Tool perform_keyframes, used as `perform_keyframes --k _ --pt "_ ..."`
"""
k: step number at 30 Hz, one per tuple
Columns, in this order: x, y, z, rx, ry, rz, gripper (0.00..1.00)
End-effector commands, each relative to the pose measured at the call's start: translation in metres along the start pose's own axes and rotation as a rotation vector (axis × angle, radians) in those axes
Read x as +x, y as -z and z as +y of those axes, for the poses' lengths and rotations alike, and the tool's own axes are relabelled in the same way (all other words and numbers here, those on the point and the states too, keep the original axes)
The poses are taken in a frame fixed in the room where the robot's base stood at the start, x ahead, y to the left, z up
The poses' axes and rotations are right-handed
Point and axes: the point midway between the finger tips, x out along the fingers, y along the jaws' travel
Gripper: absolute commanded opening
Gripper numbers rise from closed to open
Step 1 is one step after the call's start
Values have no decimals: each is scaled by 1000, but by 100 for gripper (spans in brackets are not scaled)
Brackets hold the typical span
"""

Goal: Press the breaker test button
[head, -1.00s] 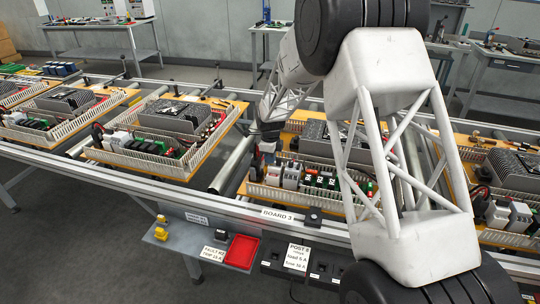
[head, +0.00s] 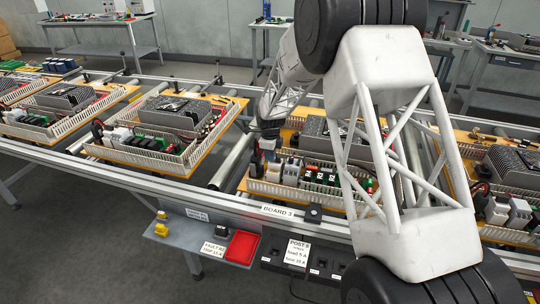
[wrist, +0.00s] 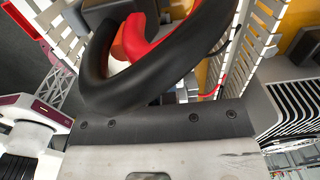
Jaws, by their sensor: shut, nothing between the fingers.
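My gripper (head: 267,144) is shut and empty, low over the left end of the board in front of me in the head view. Its fingertips are small there and partly hidden. The white breaker modules (head: 291,171) stand in a row just right of and below it, between slotted white duct walls. I cannot make out the test button. In the wrist view a thick black cable loop (wrist: 100,75) and a red one (wrist: 133,38) cross close before the camera and hide the fingers. I cannot tell whether the gripper touches anything.
The board (head: 235,186) rests on a roller conveyor with a front rail (head: 150,172). A similar board (head: 193,165) is at left and another at right. A red tray (head: 242,247) and labelled cards sit on the front shelf. My arm hides much of the board's right side.

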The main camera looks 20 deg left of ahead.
Motion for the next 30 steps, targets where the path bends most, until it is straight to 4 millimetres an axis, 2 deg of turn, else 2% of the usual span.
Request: perform_keyframes --k 1,8,24,30 --pt "18 4 8 0 -24 13 0" --pt "-3 4 6 0 -18 10 0" --pt "-102 0 -1 0 2 -1 0" --pt "-128 -1 -1 0 2 -1 0"
